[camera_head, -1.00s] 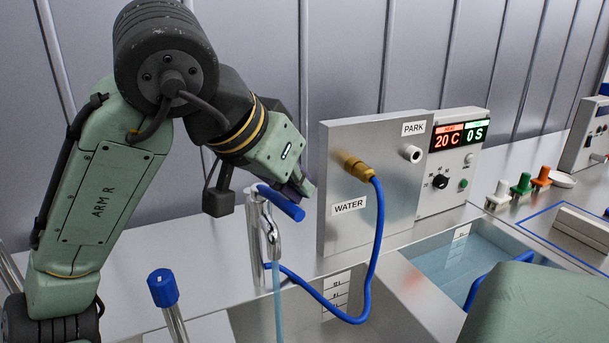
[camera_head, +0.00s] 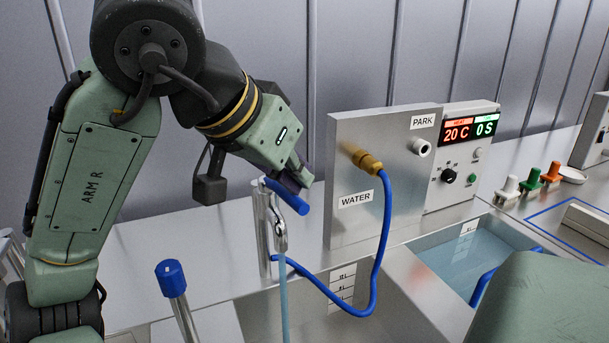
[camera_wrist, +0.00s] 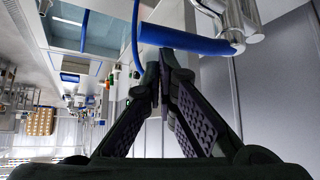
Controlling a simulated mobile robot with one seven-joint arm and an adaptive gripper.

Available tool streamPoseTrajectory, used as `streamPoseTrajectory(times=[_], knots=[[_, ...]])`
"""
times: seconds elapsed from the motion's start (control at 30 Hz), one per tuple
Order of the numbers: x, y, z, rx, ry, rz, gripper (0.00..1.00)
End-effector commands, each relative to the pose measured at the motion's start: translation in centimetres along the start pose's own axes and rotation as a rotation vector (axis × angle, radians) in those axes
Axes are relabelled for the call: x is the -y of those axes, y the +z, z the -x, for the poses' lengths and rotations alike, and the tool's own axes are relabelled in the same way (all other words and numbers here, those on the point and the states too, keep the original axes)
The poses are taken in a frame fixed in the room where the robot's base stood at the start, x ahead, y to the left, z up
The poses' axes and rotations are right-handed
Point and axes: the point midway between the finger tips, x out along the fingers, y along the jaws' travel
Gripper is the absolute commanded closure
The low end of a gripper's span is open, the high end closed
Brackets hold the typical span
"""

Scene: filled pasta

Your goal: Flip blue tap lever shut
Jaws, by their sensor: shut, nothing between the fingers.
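The blue tap lever (camera_head: 288,196) sits on top of the chrome tap (camera_head: 265,235) and points toward the lower right in the head view. A stream of water (camera_head: 285,310) runs from the spout. My gripper (camera_head: 302,182) is shut and empty, with its fingertips at the lever's back side in the head view, close to its free end. In the wrist view the lever (camera_wrist: 190,40) lies across just beyond my gripper's closed fingertips (camera_wrist: 166,62). They look touching or nearly so; I cannot tell which.
The metal panel marked WATER (camera_head: 345,225), with a brass fitting and blue hose (camera_head: 380,255), stands right of the tap. A basin (camera_head: 400,305) lies below. A blue-capped post (camera_head: 171,280) stands at the front left.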

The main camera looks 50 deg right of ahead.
Motion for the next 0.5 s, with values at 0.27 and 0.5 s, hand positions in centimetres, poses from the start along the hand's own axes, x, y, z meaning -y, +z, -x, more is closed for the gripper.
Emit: streamPoseTrajectory(times=[0.27,0.5], knots=[[0.0,-0.2,6.1,-0.006,-0.002,0.001,1.00],[0.0,-0.2,9.5,-0.006,0.000,0.000,1.00]])
